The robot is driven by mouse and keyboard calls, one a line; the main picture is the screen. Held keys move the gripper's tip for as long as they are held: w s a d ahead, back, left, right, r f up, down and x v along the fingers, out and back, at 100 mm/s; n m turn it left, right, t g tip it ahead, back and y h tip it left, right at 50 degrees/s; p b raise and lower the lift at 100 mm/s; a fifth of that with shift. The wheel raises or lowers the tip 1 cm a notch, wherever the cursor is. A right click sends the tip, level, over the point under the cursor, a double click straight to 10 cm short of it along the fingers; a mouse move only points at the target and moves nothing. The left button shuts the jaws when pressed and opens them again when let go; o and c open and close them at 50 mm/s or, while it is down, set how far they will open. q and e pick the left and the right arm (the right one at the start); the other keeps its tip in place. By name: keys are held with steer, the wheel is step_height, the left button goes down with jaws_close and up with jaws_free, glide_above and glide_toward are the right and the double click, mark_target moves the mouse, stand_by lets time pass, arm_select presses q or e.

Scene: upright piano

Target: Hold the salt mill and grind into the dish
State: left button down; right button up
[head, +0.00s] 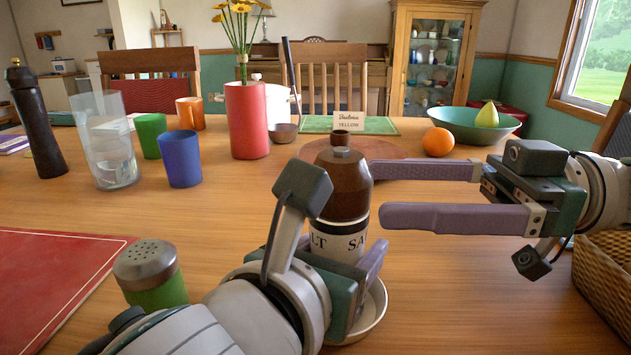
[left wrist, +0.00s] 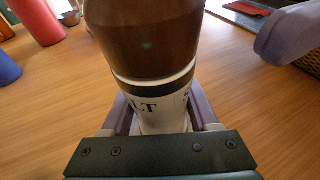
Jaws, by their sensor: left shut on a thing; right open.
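The salt mill (head: 342,190), with a brown top and a white lettered body, stands upright in my left gripper (head: 348,262). The left wrist view also shows the mill (left wrist: 155,50) between my left fingers, which are shut on its lower body. A small pale dish (head: 376,312) is low behind my left gripper, under or beside the mill's base; most of it is hidden. My right gripper (head: 380,193) is open and empty. Its two purple fingers point left, their tips close to the right side of the mill's top; I cannot tell whether they touch it.
A green shaker (head: 160,290) stands left of my left arm. A red vase (head: 247,120), blue cup (head: 181,160), glass pitcher (head: 107,145) and dark pepper mill (head: 38,125) stand further left. An orange (head: 438,142) lies behind my right gripper. A wicker basket (head: 605,275) is at right.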

mark_target(340, 180)
steer(key=a, duration=0.8)
steer(key=shift+a, duration=0.35)
steer(key=shift+c, duration=0.2)
steer(key=c, duration=1.3)
